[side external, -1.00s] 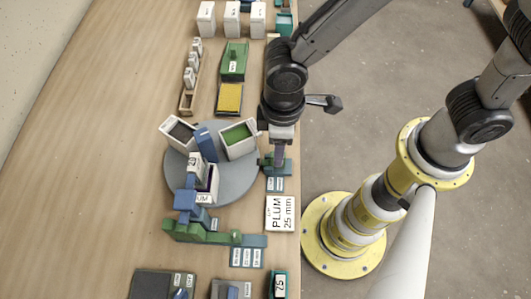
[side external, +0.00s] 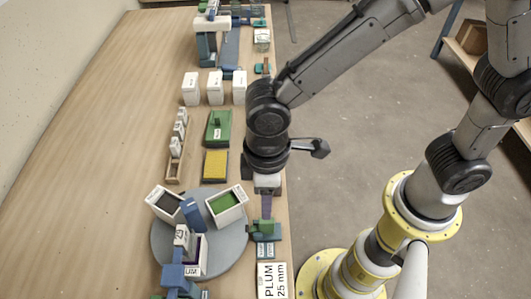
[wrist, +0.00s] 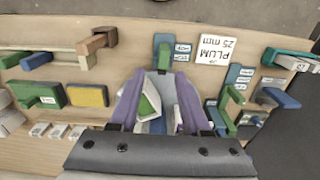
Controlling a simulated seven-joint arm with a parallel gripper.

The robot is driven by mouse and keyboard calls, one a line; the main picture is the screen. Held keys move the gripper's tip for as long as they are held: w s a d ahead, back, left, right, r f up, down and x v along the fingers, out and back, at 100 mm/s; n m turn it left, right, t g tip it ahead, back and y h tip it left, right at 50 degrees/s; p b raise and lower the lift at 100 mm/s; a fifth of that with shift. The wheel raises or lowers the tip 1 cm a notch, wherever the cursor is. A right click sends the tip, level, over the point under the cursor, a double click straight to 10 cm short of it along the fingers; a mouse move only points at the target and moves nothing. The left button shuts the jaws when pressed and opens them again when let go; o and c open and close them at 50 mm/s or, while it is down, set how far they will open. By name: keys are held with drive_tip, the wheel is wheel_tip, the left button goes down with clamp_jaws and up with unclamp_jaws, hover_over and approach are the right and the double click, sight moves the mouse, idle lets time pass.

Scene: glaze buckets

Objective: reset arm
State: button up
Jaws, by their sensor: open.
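My gripper (side external: 266,207), with purple fingers, points down at the right edge of the table, over or just behind a teal and green block (side external: 265,229). I cannot tell whether they touch. The wrist view shows my gripper (wrist: 158,108) with its fingers apart. A white bucket with green inside (wrist: 150,104) shows between them, below. A grey round turntable (side external: 228,254) carries this green bucket (side external: 227,204), a dark-filled bucket (side external: 166,203), a blue block (side external: 192,212) and a white bucket with purple inside (side external: 196,255).
A PLUM 25 mm card (side external: 271,281) lies at the table's front right. A green block (side external: 218,128), a yellow pad (side external: 215,164), a wooden rack (side external: 174,172) and several white containers (side external: 215,88) stand behind the turntable. The table's left side (side external: 90,160) is clear.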

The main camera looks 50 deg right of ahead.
drive_tip(key=w+d+r+m+t+y, duration=0.1)
drive_tip(key=w+d+r+m+t, duration=0.15)
drive_tip(key=d+r, duration=0.5)
drive_tip(key=w+d+r+m+t, duration=0.2)
drive_tip(key=d+r+m, duration=0.1)
drive_tip(key=d+r, duration=0.5)
drive_tip(key=s+d+m+t+h, duration=0.1)
drive_tip(key=s+d+m, duration=0.2)
drive_tip(key=s+d, duration=0.6)
drive_tip(key=shift+s+d+f, duration=0.35)
drive_tip(key=shift+s+f, duration=0.1)
drive_tip(key=shift+s, duration=0.75)
